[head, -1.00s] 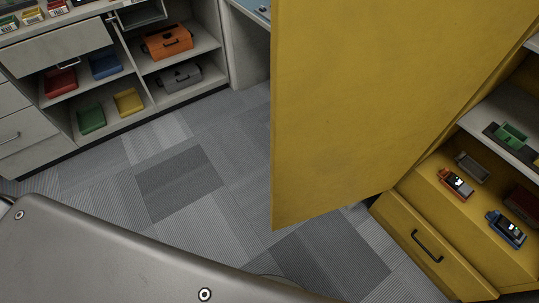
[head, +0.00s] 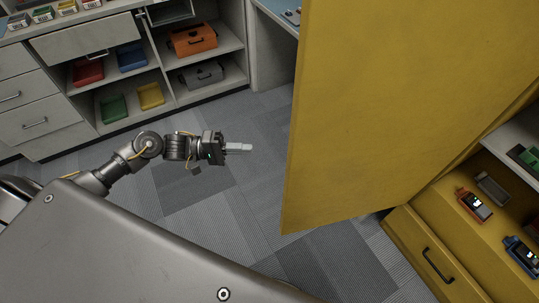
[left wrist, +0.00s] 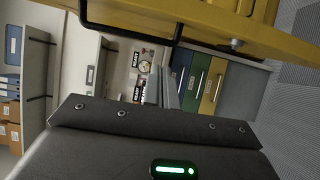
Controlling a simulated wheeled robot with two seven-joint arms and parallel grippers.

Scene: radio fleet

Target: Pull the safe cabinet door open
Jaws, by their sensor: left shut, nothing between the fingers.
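The yellow safe cabinet door (head: 385,110) stands swung out from the cabinet (head: 510,210), and shelves inside show on the right. My left gripper (head: 246,148) is shut and empty, a little left of the door's free edge and apart from it in the picture. In the left wrist view, my left fingers (left wrist: 163,88) are together, below a yellow panel (left wrist: 215,22) with a black bar handle (left wrist: 130,36). The handle is apart from the fingers. The door's handle is hidden in the head view. My right gripper is out of view.
A yellow drawer (head: 425,250) with a black pull is at the cabinet's bottom. Grey shelving with coloured bins (head: 113,107) stands at the back left. Carpet (head: 215,195) between is clear.

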